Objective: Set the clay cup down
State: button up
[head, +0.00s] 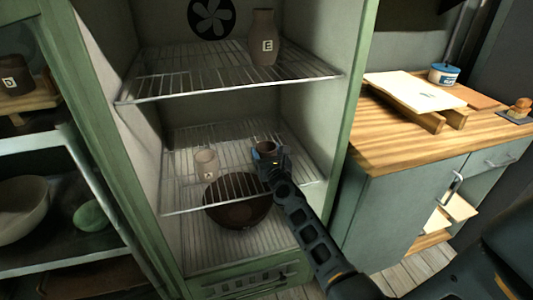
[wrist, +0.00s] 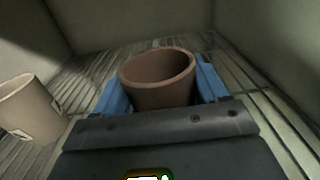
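The clay cup (head: 266,147) is brown, open-topped and roughly upright over the middle shelf of the green cabinet. In the wrist view the cup (wrist: 158,82) sits between the blue fingers of my gripper (wrist: 160,88), which lie close against both its sides. In the head view my gripper (head: 268,160) reaches in from the lower right and hides the cup's lower part. The middle wire shelf (head: 230,141) spreads around it. I cannot tell whether the cup's base touches the wires.
A pale labelled cup (head: 205,163) stands left of my gripper on the same shelf; it also shows in the wrist view (wrist: 30,108). A dark bowl (head: 238,212) sits below. A tall vase marked E (head: 264,38) stands on the upper shelf (head: 190,82).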

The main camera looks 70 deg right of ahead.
jog(key=o, duration=0.4)
jog(key=shift+o, duration=0.2)
